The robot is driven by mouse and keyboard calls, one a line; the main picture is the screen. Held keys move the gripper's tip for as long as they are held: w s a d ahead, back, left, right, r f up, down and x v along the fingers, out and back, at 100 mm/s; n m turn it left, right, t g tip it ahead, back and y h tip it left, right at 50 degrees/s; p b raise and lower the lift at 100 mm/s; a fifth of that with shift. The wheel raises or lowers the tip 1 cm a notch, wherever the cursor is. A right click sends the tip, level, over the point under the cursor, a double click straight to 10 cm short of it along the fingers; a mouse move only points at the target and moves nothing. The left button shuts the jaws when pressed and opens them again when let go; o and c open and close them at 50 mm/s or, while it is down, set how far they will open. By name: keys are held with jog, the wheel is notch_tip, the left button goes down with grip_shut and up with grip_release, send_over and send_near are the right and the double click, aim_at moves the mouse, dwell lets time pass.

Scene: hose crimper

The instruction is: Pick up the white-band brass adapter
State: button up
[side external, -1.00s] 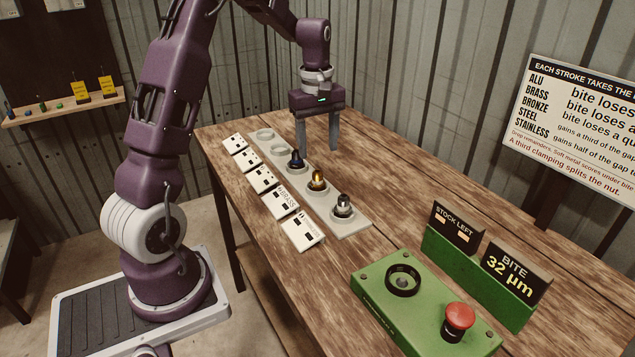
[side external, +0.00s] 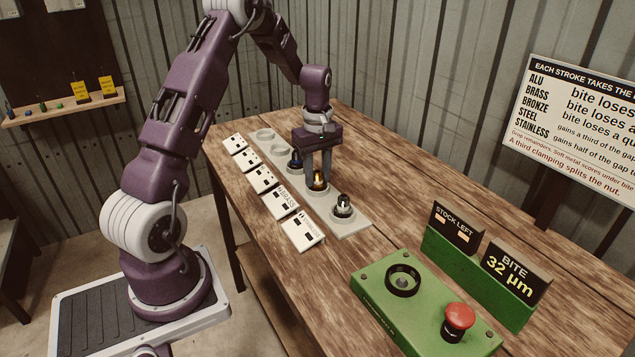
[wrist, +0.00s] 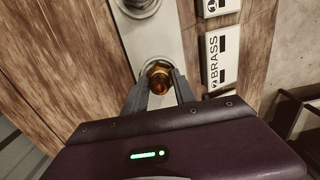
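A brass adapter (side external: 317,183) stands upright in a round seat of the grey rack strip (side external: 352,226). It also shows in the wrist view (wrist: 159,76). I cannot make out a white band on it. My gripper (side external: 318,179) points down over it, open, with one finger on each side of the brass body. In the wrist view, my gripper (wrist: 159,82) shows a gap beside the adapter; contact cannot be told. The fingers partly hide the adapter in the side view.
A silver fitting (side external: 343,206) and a dark blue fitting (side external: 295,160) stand in neighbouring seats. Label cards, one reading BRASS (side external: 280,202), lie along the strip. A green crimper base (side external: 400,310) with a red button (side external: 459,318) sits at the front right.

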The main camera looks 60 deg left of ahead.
aim_at(318, 171)
grip_shut()
jog(key=shift+r, duration=0.1)
notch_tip(318, 171, up, 10)
jog(key=shift+f, duration=0.1)
dwell(0.5)
